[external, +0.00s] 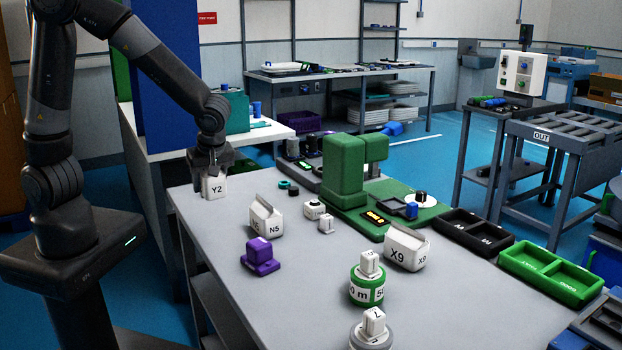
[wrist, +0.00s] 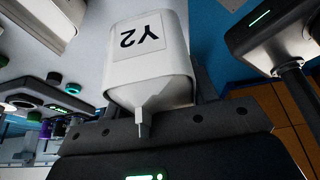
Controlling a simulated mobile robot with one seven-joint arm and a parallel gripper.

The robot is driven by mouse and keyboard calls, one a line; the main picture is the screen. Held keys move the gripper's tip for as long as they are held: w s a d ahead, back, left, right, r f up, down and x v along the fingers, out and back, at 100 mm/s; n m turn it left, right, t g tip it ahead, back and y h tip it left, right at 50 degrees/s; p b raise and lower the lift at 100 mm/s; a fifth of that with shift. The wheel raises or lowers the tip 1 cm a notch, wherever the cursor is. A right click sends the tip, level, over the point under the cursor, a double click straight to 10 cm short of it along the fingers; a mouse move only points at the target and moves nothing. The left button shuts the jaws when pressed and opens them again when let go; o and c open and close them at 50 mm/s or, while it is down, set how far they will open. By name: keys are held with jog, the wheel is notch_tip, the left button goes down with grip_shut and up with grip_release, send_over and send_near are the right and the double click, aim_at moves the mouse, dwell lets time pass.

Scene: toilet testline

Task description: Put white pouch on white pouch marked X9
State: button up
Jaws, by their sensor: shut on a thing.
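My gripper (external: 211,160) is shut on a white pouch marked Y2 (external: 214,189), at the far left corner of the grey table. The pouch hangs below the fingers; I cannot tell whether its base touches the table. In the wrist view the Y2 pouch (wrist: 150,60) fills the top middle, its narrow top at my gripper (wrist: 140,128). The white pouch marked X9 (external: 406,248) stands upright on the table, right of centre and well apart from my gripper. Its top is free.
Between them stand another white pouch marked N5 (external: 265,218), a purple block (external: 260,257) and small white parts (external: 315,209). A green machine (external: 345,170) stands behind. A green-and-white round stack (external: 367,284) is in front of X9. Black (external: 471,233) and green trays (external: 550,273) lie right.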

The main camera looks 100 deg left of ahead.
jog(key=w+d+r+m+t, duration=0.25)
jog(key=w+m, duration=0.55)
jog(key=w, duration=0.7)
jog(key=w+d+r+m+t+h, duration=0.1)
jog(key=w+d+m+t, duration=0.45)
jog(key=w, duration=0.95)
jog(key=w+d+r+m, duration=0.2)
jog(key=w+m, duration=0.7)
jog(key=w, duration=0.7)
send_over(407, 232)
jog(key=s, duration=0.1)
jog(key=f, duration=0.6)
jog(key=shift+s+d+f, duration=0.15)
jog(key=shift+d, duration=0.15)
jog(key=shift+f, duration=2.05)
jog(key=shift+g, duration=0.3)
jog(key=o, duration=1)
jog(key=shift+f, duration=0.15)
jog(key=v, duration=1.2)
jog(key=shift+s+a+r, duration=0.1)
jog(key=shift+a+r, duration=0.1)
jog(key=shift+a, duration=0.05)
